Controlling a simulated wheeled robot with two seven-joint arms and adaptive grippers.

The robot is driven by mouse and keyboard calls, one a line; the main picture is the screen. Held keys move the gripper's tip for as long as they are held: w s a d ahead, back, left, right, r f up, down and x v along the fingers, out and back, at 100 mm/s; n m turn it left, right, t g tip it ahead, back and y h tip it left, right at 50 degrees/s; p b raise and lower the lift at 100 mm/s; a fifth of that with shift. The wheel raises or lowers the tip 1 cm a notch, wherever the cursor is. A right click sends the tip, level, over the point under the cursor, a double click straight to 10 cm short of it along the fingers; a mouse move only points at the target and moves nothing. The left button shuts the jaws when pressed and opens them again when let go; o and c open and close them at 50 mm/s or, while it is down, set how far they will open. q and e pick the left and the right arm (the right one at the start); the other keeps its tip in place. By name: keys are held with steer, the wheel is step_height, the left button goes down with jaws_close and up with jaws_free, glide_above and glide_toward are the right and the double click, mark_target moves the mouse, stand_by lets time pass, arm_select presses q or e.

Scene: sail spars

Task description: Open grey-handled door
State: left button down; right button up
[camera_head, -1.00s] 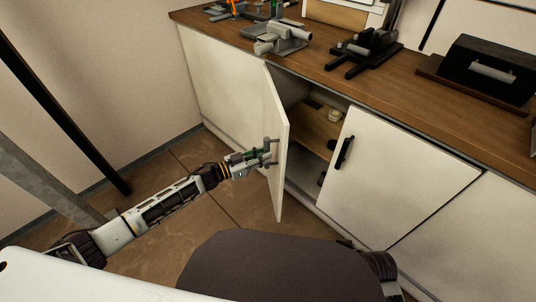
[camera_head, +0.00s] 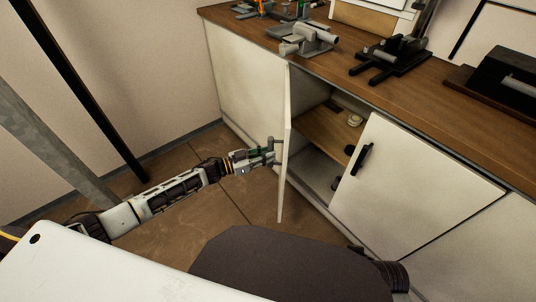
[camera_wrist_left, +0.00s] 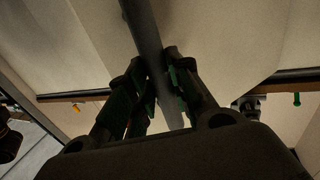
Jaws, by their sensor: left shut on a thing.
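The grey-handled door (camera_head: 285,180) is a white cabinet door that stands well open and shows almost edge-on in the head view. My left gripper (camera_head: 270,157) is at the outer face of this door, at its handle. In the left wrist view the grey bar handle (camera_wrist_left: 145,35) runs between the fingers of my left gripper (camera_wrist_left: 155,85), which are shut on it. The handle is mostly hidden by the fingers in the head view. My right gripper is not in view.
The open cabinet shows a wooden shelf (camera_head: 328,130) with small items. A closed white door with a black handle (camera_head: 362,158) is to its right. Tools and a black box (camera_head: 508,88) stand on the wooden counter (camera_head: 440,100). Brown floor (camera_head: 195,210) lies clear left of the door.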

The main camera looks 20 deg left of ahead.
arm_select(q)
steer(key=shift+w+a+r, duration=0.25)
steer(key=shift+w, duration=0.05)
steer(key=a, duration=0.8)
steer(key=shift+w+a, duration=0.3)
steer(key=shift+a, duration=0.05)
steer(key=shift+f, duration=0.1)
stand_by(0.4)
steer(key=w+a+b, duration=0.2)
steer(key=a+b, duration=0.1)
steer(key=a, duration=0.5)
steer(key=shift+w+a+f+b, duration=0.25)
steer(key=shift+w+a+b, duration=0.05)
stand_by(0.4)
